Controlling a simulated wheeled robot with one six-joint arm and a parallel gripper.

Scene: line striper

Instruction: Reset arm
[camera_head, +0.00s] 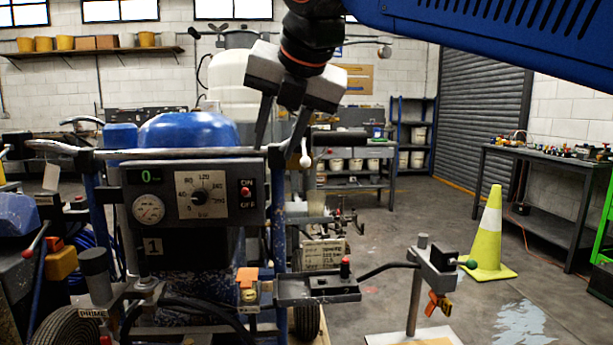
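My gripper (274,151) hangs from the top centre of the camera_head view, pointing down. Its two fingers are apart, with nothing visible between them. The fingertips appear in front of or close to the right end of the line striper's handlebar (200,153); I cannot tell whether they touch it. A white-knobbed lever (305,160) stands just right of the fingertips.
A yellow-and-white cone (490,240) stands on the floor at right, before a dark workbench (540,160). Floor between post and cone is clear.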

